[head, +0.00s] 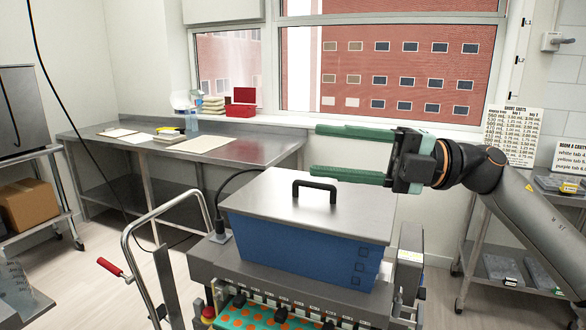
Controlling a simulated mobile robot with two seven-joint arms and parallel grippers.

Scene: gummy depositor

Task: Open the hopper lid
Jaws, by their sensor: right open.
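The hopper is a blue box (290,256) on top of the depositor machine. Its flat grey metal lid (265,208) lies shut on it, with a black arched handle (315,187) standing up from the lid. My right gripper (315,153) comes in from the right with its two green fingers pointing left and spread apart. It is open and empty. In the picture the fingers show just above the handle, over the back part of the lid; they are not around the handle. My left gripper is not in view.
A cart with a cardboard box (27,203) is at left. A metal rail with a red grip (109,266) rises left of the machine. A shelf rack (480,225) stands at right.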

